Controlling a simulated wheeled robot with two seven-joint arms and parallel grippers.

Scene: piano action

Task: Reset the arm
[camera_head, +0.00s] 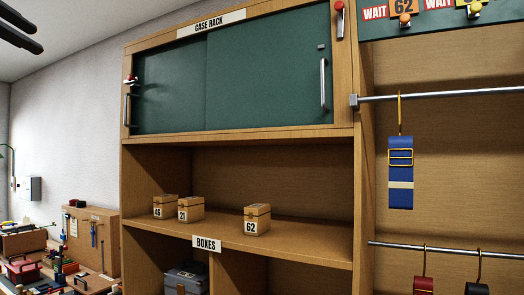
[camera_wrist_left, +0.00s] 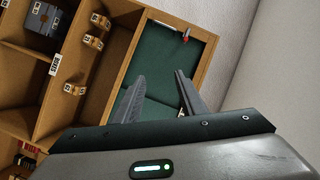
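My left gripper (camera_head: 39,38) is in the upper left corner of the head view, high and in front of the pale wall and ceiling, with two dark fingers parted. In the left wrist view my left gripper (camera_wrist_left: 160,75) is open, and nothing shows between its fingers. Behind the fingers is the green sliding-door cabinet, seen tilted. My right gripper is in neither view.
The case rack's green doors (camera_head: 262,75) are closed. Below, a shelf (camera_head: 310,244) holds boxes 46 (camera_head: 164,207), 21 (camera_head: 190,209) and 62 (camera_head: 257,220). A blue strap (camera_head: 401,172) hangs from a rail at right. A cluttered bench (camera_head: 90,260) stands lower left.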

